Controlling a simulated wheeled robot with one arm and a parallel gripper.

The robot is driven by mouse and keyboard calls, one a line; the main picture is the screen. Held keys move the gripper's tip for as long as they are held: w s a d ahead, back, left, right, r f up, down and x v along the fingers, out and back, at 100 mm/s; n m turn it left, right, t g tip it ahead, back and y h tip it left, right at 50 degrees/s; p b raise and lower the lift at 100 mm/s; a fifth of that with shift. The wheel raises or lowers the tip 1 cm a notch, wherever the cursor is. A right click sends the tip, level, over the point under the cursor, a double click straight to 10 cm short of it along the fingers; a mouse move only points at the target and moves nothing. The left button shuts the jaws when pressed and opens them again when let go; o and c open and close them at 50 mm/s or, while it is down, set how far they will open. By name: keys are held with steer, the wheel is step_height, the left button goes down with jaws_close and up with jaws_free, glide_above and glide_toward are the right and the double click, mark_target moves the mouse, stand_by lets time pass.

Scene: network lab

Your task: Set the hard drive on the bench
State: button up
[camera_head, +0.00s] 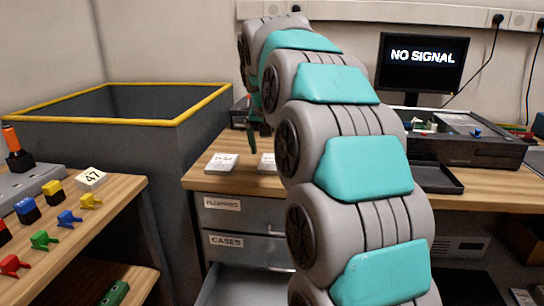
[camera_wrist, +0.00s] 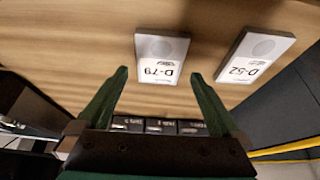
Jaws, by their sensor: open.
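A large grey bin (camera_head: 130,103) with a yellow rim stands left of the bench. Drawers labelled FLOPPIES (camera_head: 224,205) and CASES (camera_head: 226,241) are under the bench, with a lower drawer pulled open. A dark tray (camera_head: 440,178), an open device case (camera_head: 470,135) and a NO SIGNAL monitor (camera_head: 422,60) stand right.

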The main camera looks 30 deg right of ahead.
steer(key=v, duration=0.8)
steer(key=shift+r, duration=0.2)
steer(key=shift+s, duration=0.1)
steer(key=s+a+f+n+g+y, duration=0.1)
steer(key=s+a+f, duration=0.3)
steer(key=s+f, duration=0.6)
steer(key=s+a+f+n+g, duration=0.3)
steer(key=s+a+f, duration=0.2)
steer(key=s+f, duration=0.4)
steer(key=s+a+f+n+g+y, duration=0.1)
steer(key=s+a+f, duration=0.4)
steer(key=s+f, duration=0.5)
steer(key=s+n, duration=0.1)
steer(key=s, duration=0.6)
steer(key=shift+s+f+n+g+y, duration=0.3)
steer(key=shift+f+n+g, duration=0.05)
steer(key=shift+n+g, duration=0.05)
